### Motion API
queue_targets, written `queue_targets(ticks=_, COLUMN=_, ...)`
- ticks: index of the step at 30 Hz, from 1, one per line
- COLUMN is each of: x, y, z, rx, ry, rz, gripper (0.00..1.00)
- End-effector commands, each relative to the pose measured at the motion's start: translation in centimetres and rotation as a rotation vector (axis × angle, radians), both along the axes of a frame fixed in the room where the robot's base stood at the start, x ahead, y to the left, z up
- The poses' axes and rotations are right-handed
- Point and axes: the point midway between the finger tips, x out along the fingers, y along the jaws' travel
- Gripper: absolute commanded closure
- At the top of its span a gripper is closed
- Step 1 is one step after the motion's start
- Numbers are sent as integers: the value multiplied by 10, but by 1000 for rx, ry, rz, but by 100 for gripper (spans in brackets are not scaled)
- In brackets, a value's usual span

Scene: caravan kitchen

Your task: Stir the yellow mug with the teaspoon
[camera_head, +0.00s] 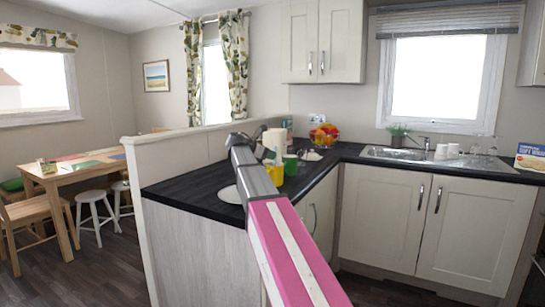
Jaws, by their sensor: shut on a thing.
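My arm reaches from the bottom of the view out over the dark counter. My gripper (258,137) is at its far end, small and partly hidden by my own wrist. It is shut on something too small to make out. A yellow mug (276,175) stands on the counter just right of my forearm, partly hidden by it. The gripper is beyond the mug and higher in the picture. I cannot make out the teaspoon or tell whether anything is inside the mug.
A green mug (290,165) stands close right of the yellow one. A white paper roll (275,139) and a fruit bowl (324,136) are farther back. A white plate (230,194) lies left of my arm. The sink (400,154) is at the right. A low partition (170,160) borders the counter.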

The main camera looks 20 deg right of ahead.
Motion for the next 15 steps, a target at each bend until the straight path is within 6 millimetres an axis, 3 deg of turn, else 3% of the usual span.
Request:
queue_targets(ticks=7, x=-4, y=14, z=0, rx=-1, ry=0, rz=0, gripper=100)
queue_targets(ticks=15, x=-20, y=15, z=0, rx=0, ry=-1, rz=-1, gripper=100)
